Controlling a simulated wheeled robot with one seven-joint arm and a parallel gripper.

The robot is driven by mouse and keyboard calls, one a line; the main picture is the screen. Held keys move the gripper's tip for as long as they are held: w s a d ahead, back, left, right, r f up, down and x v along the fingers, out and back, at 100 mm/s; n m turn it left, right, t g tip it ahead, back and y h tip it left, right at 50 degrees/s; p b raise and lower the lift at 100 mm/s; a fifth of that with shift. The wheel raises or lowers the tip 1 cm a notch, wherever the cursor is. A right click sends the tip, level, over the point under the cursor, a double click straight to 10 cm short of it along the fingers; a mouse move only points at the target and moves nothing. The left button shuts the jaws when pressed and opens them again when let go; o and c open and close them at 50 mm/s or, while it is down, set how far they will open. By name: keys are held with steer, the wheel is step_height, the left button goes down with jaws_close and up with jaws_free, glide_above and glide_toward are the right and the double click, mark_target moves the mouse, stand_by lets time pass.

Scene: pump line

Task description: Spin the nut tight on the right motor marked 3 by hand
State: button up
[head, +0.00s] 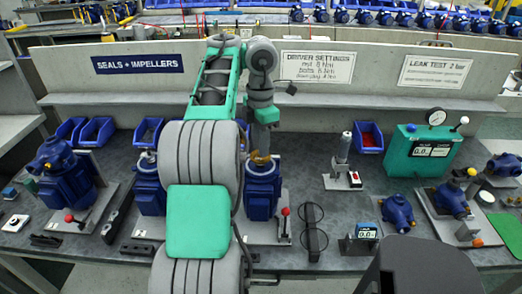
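My arm reaches over the bench, and my gripper (262,148) points down at the top of a blue motor (262,192) right of the arm. A brass-coloured part (260,159) shows on top of this motor, right at the gripper's tip. The fingers are too small and dark to tell whether they are open, shut or touching it. I cannot make out a separate nut. Another blue motor (149,188) stands to the left, partly hidden by my arm. No number 3 is readable on either motor.
A red-knobbed lever (285,212) stands just right of the motor. A larger blue motor (63,178) is at far left. A driver (343,150) on a stand, a green leak-test box (424,150) and blue pump parts (397,212) are to the right. A grey back panel (230,80) runs behind.

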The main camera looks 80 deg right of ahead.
step_height(320, 180, up, 5)
steer(key=p, duration=0.4)
steer(key=shift+f+p, duration=0.1)
steer(key=shift+p, duration=0.25)
steer(key=shift+f, duration=0.15)
